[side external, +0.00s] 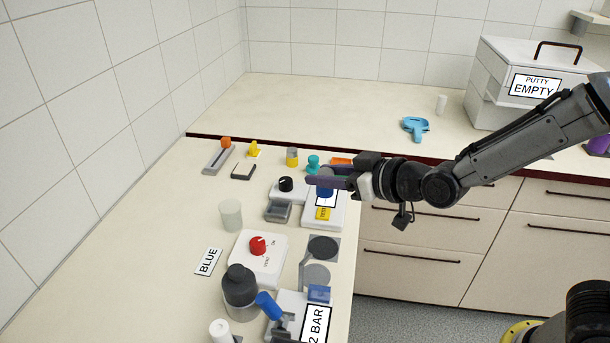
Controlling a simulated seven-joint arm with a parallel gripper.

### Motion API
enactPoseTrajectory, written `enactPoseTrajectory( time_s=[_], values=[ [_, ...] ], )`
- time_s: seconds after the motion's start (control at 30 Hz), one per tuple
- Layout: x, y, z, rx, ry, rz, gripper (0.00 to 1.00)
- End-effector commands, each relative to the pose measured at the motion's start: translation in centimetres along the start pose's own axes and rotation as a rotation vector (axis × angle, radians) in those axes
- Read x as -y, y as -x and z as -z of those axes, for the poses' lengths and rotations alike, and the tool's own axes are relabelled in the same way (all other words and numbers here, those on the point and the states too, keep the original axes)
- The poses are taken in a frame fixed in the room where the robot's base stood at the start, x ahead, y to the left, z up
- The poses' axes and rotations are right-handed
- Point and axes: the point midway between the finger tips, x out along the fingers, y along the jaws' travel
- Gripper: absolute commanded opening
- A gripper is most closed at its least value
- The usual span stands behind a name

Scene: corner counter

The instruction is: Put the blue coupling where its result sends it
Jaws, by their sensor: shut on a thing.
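My gripper (318,179) is at the middle of the counter, over a white device with a yellow tag (324,213). It is shut on a blue piece (325,192), which looks like the blue coupling. The fingers cover its upper part. I cannot tell whether it touches the device below. A card reading BLUE (208,262) lies on the left of the counter. A white device with a card reading 2 BAR (316,326) stands at the front, with a blue cylinder (268,305) and a blue block (319,293) at it.
A white box with a red knob (258,246), a dark bottle (240,290) and a translucent cup (231,214) stand left of centre. Several small coloured items line the back. A bin labelled PUTTY EMPTY (535,86) stands at the far right. Dark and grey round pads (323,248) lie near the right edge.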

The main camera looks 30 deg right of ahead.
Motion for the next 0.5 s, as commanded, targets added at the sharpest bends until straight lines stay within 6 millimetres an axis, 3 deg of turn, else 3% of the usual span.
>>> enactPoseTrajectory(
  time_s=[0.27,0.5],
  values=[
    [-0.9,2.0,0.1,-0.005,0.006,-0.027,0.0],
    [-8.5,3.0,-0.2,-0.002,-0.077,-0.22,0.0]
  ],
)
